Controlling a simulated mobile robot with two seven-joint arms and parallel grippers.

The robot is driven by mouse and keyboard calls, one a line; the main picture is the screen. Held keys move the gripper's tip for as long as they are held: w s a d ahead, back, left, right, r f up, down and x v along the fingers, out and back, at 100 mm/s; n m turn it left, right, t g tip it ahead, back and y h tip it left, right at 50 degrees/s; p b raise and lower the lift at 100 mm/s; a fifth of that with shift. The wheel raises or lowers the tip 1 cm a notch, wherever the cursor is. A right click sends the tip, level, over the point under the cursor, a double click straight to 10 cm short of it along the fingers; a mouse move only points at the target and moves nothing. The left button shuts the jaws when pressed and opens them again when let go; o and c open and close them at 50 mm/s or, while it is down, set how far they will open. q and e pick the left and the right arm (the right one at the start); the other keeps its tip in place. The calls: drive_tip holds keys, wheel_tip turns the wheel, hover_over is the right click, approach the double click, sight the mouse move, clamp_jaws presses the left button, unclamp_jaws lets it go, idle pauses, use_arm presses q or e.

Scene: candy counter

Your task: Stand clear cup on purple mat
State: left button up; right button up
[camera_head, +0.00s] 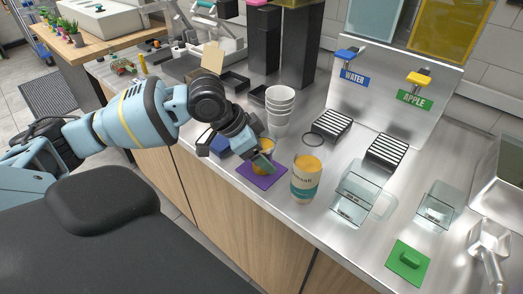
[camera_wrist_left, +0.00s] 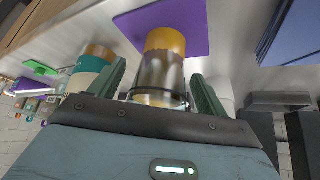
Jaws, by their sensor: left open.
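The clear cup (camera_wrist_left: 162,75) with orange content stands between the fingers of my left gripper (camera_wrist_left: 160,88) in the left wrist view. My left gripper (camera_head: 258,157) is open around it. In the head view the cup (camera_head: 261,168) is partly hidden by my fingers. Its orange end is over the purple mat (camera_head: 268,181), which also shows in the left wrist view (camera_wrist_left: 134,25). The cup appears upright on the mat; its contact edge is not clear.
A teal-labelled cup with orange content (camera_head: 305,180) stands close right of the mat. Stacked white cups (camera_head: 279,108) are behind. Clear containers (camera_head: 355,198) and a green mat (camera_head: 407,264) lie to the right. Dispensers labelled WATER (camera_head: 354,78) and APPLE (camera_head: 413,100) stand at the back.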

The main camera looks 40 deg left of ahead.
use_arm(q)
drive_tip(key=p+v, duration=0.1)
drive_tip(key=v, duration=1.1)
use_arm(e)
drive_tip(key=shift+w+r, duration=0.25)
drive_tip(key=shift+r, duration=0.35)
use_arm(q)
drive_tip(key=shift+r, duration=0.15)
use_arm(e)
drive_tip(key=shift+w+r, duration=0.1)
drive_tip(key=shift+w, duration=0.15)
